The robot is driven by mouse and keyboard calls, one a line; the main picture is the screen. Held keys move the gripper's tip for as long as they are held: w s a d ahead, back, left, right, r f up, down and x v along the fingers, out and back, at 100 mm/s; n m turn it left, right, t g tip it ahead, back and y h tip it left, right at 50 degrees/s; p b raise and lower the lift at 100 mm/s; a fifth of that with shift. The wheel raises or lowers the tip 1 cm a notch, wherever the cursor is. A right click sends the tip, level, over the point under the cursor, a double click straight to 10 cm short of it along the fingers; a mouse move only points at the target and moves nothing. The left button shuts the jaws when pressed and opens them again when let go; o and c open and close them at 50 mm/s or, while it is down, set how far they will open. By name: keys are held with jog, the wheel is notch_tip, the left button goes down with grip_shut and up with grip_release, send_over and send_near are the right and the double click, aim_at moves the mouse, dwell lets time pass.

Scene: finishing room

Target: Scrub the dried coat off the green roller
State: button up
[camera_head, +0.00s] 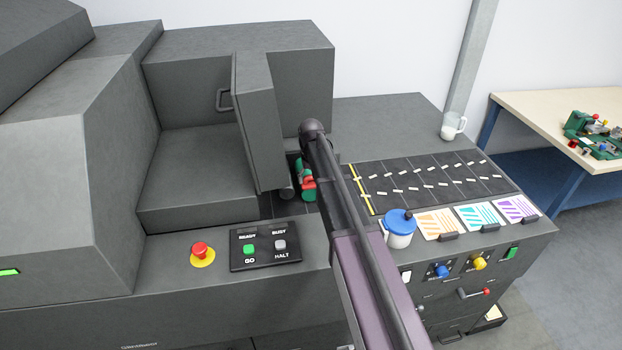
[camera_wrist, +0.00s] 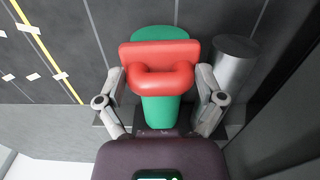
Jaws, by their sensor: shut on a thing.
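The green roller (camera_wrist: 160,112) shows in the wrist view as a green rounded body running from behind a red block to below it. The red block (camera_wrist: 160,52) has a looped handle and lies across the green body. My gripper (camera_wrist: 160,80) is around the red block, one finger at each side, and shut on it. Whether the block presses on the green surface is hard to tell. In the head view, the red block (camera_head: 309,188) and a bit of green show low beside the open grey door, partly hidden by my arm. No dried coat can be made out.
The grey door (camera_head: 258,120) stands close left of my arm. A grey cylinder (camera_wrist: 235,62) lies right of the green body in the wrist view. A button panel (camera_head: 265,249) is in front.

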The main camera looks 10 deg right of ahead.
jog(key=shift+r, duration=0.15)
jog(key=shift+r+p, duration=2.9)
jog(key=shift+p, duration=0.1)
jog(key=shift+r+p, duration=1.5)
jog(key=shift+p, duration=0.05)
jog(key=shift+f, duration=0.1)
